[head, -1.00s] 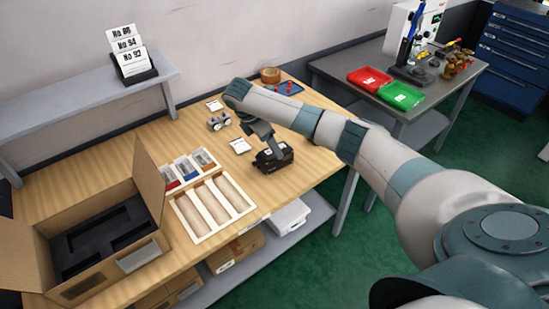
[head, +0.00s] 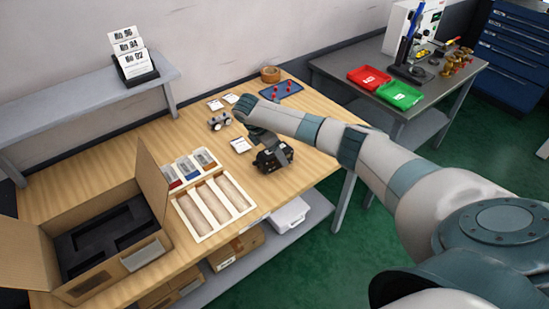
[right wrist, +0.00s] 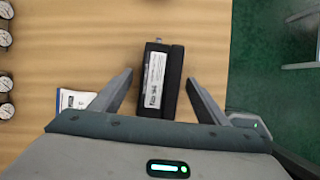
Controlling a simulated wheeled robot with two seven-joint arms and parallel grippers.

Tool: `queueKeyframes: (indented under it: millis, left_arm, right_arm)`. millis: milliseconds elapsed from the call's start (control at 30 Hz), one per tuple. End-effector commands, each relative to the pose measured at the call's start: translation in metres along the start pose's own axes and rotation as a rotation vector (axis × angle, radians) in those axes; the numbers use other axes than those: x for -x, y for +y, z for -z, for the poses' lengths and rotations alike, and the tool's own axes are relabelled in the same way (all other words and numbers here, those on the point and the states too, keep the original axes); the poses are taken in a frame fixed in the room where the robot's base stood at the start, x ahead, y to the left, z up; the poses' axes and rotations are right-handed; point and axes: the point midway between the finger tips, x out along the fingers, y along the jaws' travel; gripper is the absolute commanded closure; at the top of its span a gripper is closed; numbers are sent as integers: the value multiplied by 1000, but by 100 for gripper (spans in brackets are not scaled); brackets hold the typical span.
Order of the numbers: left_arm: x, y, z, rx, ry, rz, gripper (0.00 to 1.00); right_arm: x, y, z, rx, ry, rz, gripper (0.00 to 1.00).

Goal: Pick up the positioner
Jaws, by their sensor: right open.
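The positioner is a black box with a white label, lying on the wooden workbench. It shows in the head view (head: 264,162), partly covered by my right gripper (head: 279,154), and in the right wrist view (right wrist: 153,90). In the right wrist view my right gripper (right wrist: 160,80) is open, with one finger on each side of the positioner. Gaps show between both fingers and the box. I cannot tell how far the fingertips are above the bench. My left gripper is not in view.
An open cardboard box (head: 150,190) with black foam (head: 110,238) stands at the left. A pale tray with long slots (head: 214,237) lies between it and the positioner. A small gauge device (head: 219,121) and a white card (head: 241,145) are behind. The bench's front edge is close.

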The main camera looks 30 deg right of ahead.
Motion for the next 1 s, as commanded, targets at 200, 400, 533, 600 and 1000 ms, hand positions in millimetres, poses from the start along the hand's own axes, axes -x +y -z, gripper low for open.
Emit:
queueKeyframes:
  millis: [200, 400, 533, 600, 1000]
  left_arm:
    - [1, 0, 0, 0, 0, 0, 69]
    - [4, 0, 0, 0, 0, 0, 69]
    - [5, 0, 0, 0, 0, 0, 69]
    - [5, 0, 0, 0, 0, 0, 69]
    - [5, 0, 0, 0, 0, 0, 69]
  right_arm:
    - [0, 0, 0, 0, 0, 0, 31]
    - [-2, 0, 1, 0, 0, 0, 31]
    - [-4, 0, 2, -1, 0, 0, 31]
    - [-4, 0, 2, 0, 0, 0, 31]
    - [-4, 0, 2, 0, 0, 0, 60]
